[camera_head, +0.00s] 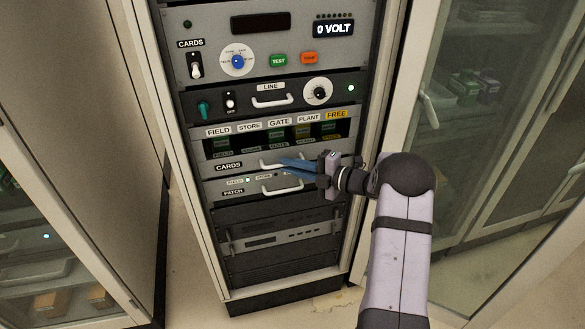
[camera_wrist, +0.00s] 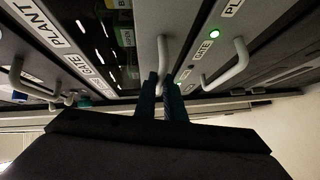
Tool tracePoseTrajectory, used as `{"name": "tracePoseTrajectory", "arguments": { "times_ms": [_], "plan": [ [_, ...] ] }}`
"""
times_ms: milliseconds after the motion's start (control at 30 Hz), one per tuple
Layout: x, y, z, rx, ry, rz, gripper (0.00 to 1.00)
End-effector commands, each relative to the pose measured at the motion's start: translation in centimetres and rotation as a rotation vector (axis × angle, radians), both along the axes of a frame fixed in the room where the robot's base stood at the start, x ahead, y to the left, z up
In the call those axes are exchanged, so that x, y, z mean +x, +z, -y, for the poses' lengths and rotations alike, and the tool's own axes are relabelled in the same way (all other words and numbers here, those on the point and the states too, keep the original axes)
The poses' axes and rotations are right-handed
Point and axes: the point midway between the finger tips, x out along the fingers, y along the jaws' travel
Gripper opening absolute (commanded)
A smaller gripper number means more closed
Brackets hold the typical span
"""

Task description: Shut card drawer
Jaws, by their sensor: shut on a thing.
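The card drawer (camera_head: 228,166) is the grey front marked CARDS, in the middle of the rack, with a pale bar handle (camera_head: 267,163). My gripper (camera_head: 284,162) comes in from the right with its blue fingers at this handle. In the wrist view the two fingers (camera_wrist: 162,97) lie on either side of the handle (camera_wrist: 163,58), shut on it. Above the drawer front, several cards (camera_head: 276,134) show in a dark bay under the labels FIELD, STORE, GATE, PLANT and FREE. How far the drawer stands out is hard to tell from these views.
The PATCH panel (camera_head: 233,190) with its own handle (camera_head: 283,188) and a green light is just below. The LINE panel (camera_head: 238,89) with a handle, switch and dial is above. Glass cabinets stand left (camera_head: 60,245) and right (camera_head: 490,130). Free room lies before the rack.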

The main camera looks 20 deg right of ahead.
Motion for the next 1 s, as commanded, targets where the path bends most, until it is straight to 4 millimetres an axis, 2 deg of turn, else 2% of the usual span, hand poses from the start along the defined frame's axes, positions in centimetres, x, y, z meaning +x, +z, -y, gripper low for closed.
{"name": "tracePoseTrajectory", "arguments": {
  "times_ms": [200,233,300,667,1000],
  "plan": [
    [0.3,0.4,0.1,0.000,-0.008,0.008,0.00],
    [0.3,0.4,0.2,0.000,-0.008,0.008,0.14],
    [0.3,0.4,0.1,0.000,-0.007,0.008,0.28],
    [0.0,0.2,0.3,0.000,-0.005,0.006,0.28],
    [-2.7,0.7,3.1,0.000,-0.007,0.007,0.28]
  ]
}}
